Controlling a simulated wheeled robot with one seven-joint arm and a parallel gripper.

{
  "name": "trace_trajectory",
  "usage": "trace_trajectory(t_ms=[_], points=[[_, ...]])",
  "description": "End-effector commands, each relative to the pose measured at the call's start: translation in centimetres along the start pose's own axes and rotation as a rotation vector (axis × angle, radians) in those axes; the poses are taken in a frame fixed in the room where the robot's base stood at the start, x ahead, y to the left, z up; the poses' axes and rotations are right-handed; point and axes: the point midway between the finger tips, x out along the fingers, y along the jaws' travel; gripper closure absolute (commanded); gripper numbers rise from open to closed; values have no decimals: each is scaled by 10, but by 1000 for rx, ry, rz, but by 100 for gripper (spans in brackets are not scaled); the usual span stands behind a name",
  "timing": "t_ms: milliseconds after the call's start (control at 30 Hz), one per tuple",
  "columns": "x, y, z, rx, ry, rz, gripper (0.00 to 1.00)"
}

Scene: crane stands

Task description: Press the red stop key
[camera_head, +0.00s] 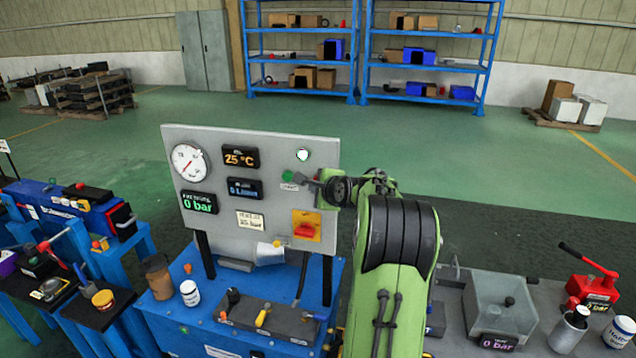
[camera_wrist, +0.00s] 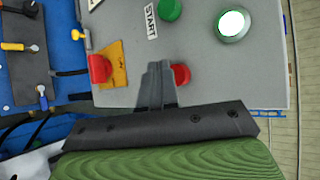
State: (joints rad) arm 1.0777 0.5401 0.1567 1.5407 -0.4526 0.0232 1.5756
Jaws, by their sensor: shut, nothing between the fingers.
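The red stop key (camera_wrist: 181,74) is a round red button on the grey panel. In the wrist view it shows just right of my fingertips and is partly covered by them. My gripper (camera_wrist: 159,72) is shut and empty, with its tips pointing at the panel beside the key. I cannot tell whether they touch it. In the head view my gripper (camera_head: 316,184) is in front of the right part of the panel (camera_head: 265,143), and the key cannot be made out there. The green start button (camera_head: 288,176) is just left of the gripper; it also shows in the wrist view (camera_wrist: 168,10).
A red knob (camera_head: 305,231) on a yellow plate sits lower on the panel, below my gripper. A lit white lamp (camera_head: 303,155) is above. Gauge and displays fill the panel's left. A blue bench (camera_head: 170,320) with cups and levers stands below.

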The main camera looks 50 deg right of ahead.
Motion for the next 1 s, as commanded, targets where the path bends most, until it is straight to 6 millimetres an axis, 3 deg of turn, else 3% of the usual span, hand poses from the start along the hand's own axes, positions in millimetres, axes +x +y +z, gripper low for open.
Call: trace_trajectory(t_ms=[1000], points=[[5,-5,-4,0,0,0,100]])
